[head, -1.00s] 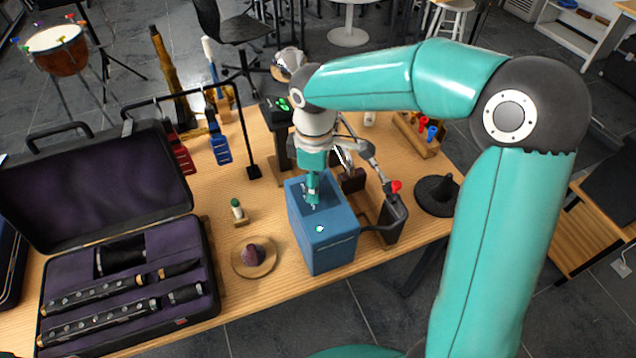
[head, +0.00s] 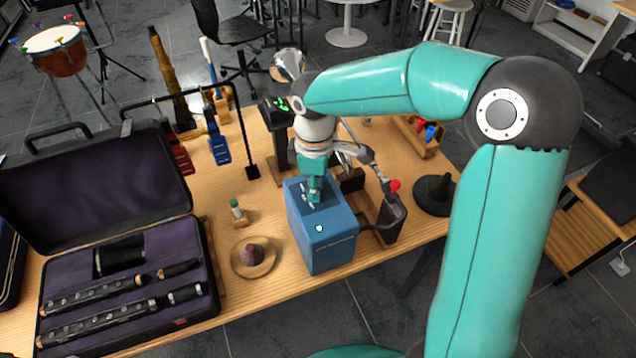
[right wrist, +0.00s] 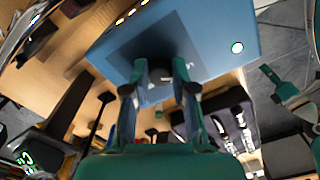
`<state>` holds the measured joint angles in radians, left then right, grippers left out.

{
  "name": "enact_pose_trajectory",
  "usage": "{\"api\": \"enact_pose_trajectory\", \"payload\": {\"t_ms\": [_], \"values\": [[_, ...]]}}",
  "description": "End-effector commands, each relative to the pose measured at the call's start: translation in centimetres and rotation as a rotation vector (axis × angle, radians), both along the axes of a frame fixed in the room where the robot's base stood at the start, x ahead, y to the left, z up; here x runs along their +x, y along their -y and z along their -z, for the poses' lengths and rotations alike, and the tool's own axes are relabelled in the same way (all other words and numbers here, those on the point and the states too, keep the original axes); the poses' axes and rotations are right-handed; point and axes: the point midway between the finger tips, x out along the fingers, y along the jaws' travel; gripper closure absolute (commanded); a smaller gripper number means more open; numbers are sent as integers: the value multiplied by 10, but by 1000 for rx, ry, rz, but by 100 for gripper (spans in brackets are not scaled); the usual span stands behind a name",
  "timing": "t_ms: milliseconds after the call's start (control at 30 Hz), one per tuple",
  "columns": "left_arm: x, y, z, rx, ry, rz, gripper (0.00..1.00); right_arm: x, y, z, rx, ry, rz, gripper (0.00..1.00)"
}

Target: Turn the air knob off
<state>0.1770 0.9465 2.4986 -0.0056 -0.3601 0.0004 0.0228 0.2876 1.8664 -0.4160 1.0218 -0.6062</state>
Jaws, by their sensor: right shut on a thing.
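The blue box (head: 330,245) stands near the front edge of the wooden table, with small white marks and a pale round light on it. My right gripper (head: 314,192) points down onto its recessed top panel.
An open instrument case (head: 125,250) lies at the left. A wooden dish (head: 240,268) and a small green-topped bottle (head: 236,207) stand left of the box. A stand with a red ball (head: 394,186) is close on its right. A dark cone (head: 437,185) is farther right.

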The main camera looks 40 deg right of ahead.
Motion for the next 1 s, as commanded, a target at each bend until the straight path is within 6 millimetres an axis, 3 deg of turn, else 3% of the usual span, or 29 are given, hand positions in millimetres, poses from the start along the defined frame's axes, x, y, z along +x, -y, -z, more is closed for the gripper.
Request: {"api": "enact_pose_trajectory", "payload": {"t_ms": [367, 1000], "values": [[0, 0, 6, 0, 0, 0, 100, 2, -4, 0, 3, 7, 136, 100], [0, 0, 24, 0, 0, 0, 100, 3, -3, 0, 9, 11, 710, 100]]}}
